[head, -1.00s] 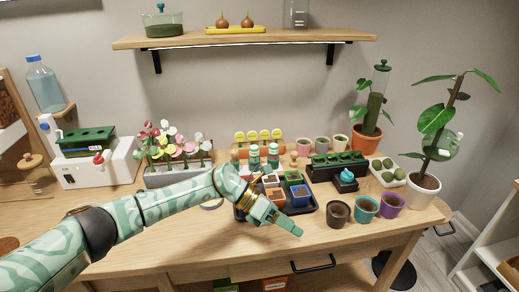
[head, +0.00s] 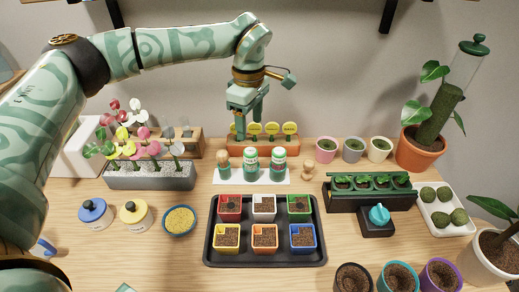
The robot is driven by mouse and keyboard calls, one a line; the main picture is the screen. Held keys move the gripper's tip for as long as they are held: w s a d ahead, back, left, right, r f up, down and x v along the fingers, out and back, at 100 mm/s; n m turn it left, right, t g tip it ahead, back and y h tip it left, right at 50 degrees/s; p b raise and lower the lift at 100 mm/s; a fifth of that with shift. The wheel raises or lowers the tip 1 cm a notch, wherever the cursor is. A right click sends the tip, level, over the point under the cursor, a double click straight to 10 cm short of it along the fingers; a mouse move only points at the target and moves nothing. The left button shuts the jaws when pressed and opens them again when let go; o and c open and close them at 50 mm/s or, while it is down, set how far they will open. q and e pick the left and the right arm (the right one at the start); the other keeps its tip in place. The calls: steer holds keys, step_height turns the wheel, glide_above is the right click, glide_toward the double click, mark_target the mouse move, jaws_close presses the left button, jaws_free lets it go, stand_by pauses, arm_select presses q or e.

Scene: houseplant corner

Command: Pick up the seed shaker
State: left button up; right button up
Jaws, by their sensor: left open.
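My left gripper (head: 251,132) hangs above and slightly behind the left shaker, fingers pointing down. It is open and empty, apart from the shakers. My right gripper is not in view.
A yellow-tagged planter (head: 264,146) stands close behind the shakers. A black tray (head: 266,253) with coloured pots lies in front. A flower trough (head: 150,178) stands left, a green seedling tray (head: 370,192) right. Bare tabletop shows at the front left.

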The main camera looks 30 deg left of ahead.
mark_target(250, 150)
arm_select(q)
steer(key=f+b, duration=0.1)
steer(key=f, duration=0.4)
steer(key=shift+s+f, duration=0.1)
steer(key=shift+s, duration=0.1)
steer(key=shift+w+f, duration=0.1)
steer(key=shift+f, duration=0.45)
step_height(250, 150, down, 5)
steer(key=shift+f+b, duration=0.1)
steer(key=shift+b, duration=0.95)
steer(key=shift+c, duration=0.3)
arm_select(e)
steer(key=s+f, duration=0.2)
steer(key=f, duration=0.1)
arm_select(q)
steer(key=c, duration=1)
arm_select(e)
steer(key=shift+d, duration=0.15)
